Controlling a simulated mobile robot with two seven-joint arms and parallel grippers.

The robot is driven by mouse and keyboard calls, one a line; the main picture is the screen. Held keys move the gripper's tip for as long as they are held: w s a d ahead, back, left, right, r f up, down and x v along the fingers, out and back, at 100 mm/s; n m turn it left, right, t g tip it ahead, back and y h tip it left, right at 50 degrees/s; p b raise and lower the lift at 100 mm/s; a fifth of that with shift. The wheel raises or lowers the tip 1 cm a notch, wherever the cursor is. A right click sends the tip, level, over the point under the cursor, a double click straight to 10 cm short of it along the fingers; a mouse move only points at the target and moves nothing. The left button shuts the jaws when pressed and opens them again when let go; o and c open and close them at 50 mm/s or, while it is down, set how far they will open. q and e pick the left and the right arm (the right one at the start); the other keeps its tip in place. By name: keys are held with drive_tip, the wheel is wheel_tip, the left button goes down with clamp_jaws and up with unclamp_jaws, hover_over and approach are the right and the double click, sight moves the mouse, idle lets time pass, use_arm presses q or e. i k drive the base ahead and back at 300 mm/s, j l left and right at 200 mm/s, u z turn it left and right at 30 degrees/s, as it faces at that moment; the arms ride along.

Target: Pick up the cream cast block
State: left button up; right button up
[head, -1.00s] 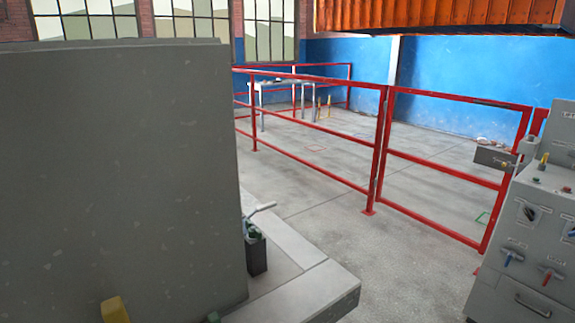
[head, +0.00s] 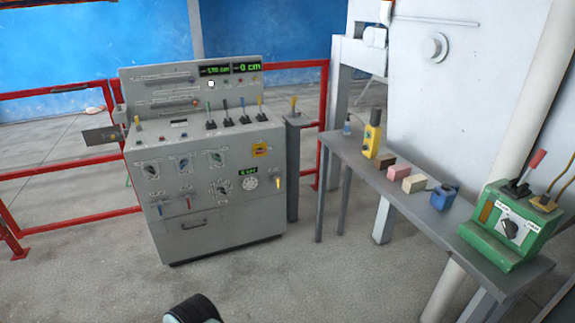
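The cream cast block (head: 415,184) is a small box resting on a narrow grey table on the right of the head view. It sits between a pink block (head: 399,172) and a blue object (head: 444,197). A dark rounded part of my own arm shows at the bottom edge, well away from the table. No fingertips of either gripper are in view.
The grey table (head: 352,153) also bears a brown block (head: 385,160), a yellow control box (head: 372,140) and a green lever box (head: 505,228). A grey control console (head: 215,200) stands left of it. Red railings (head: 60,92) run behind. The floor in front is clear.

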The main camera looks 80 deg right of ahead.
sight(411, 184)
drive_tip(key=z, duration=3.5)
drive_tip(key=i+u, duration=0.2)
drive_tip(key=i, duration=0.85)
